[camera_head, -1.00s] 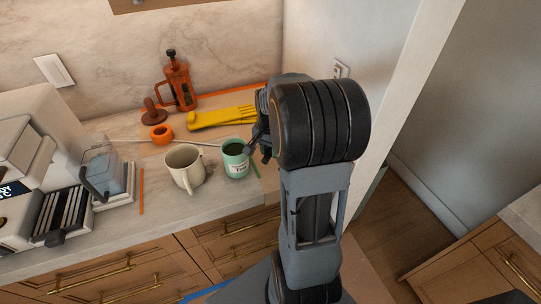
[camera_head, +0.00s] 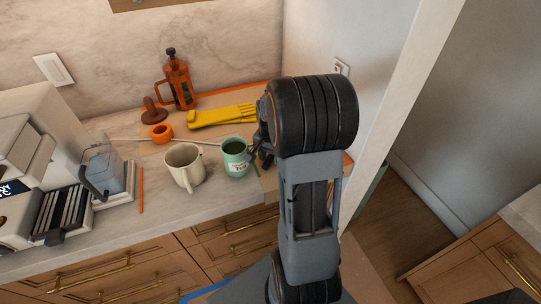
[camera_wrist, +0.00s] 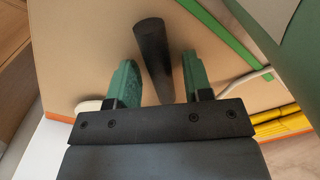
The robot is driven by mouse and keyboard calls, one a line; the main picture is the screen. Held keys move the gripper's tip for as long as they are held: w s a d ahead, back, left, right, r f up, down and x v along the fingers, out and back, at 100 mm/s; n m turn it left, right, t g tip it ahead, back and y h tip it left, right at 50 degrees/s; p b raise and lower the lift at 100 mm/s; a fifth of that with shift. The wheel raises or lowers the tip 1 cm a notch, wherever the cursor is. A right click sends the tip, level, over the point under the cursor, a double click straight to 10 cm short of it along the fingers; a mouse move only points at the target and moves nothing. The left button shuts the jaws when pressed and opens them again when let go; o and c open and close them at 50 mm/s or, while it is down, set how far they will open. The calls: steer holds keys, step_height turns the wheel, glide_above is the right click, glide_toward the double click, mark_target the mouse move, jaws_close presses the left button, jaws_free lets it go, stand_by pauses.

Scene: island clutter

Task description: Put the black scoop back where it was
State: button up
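A black rod-like piece (camera_wrist: 152,50), which looks like the handle of the black scoop, shows in the wrist view. It lies between the two green fingertips of my gripper (camera_wrist: 160,80), with a visible gap on each side. My gripper is open and not closed on it. The scoop's other end is hidden. In the head view my gripper (camera_head: 262,153) is just right of the green mug (camera_head: 235,158), near the counter's right end, partly hidden by my arm.
A cream mug (camera_head: 184,167) stands left of the green mug. A coffee machine (camera_head: 35,150) fills the left. A wall closes the right side.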

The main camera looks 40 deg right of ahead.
steer(key=shift+o, duration=0.4)
steer(key=shift+r, duration=0.45)
step_height(320, 180, up, 11)
steer(key=s+a+n+t, duration=0.2)
steer(key=s+a+n, duration=0.3)
steer(key=a, duration=0.3)
steer(key=s+a+n+t, duration=0.2)
steer(key=s+a+n, duration=0.3)
steer(key=a+n, duration=0.2)
steer(key=shift+s+a+f, duration=0.15)
steer(key=shift+a, duration=1)
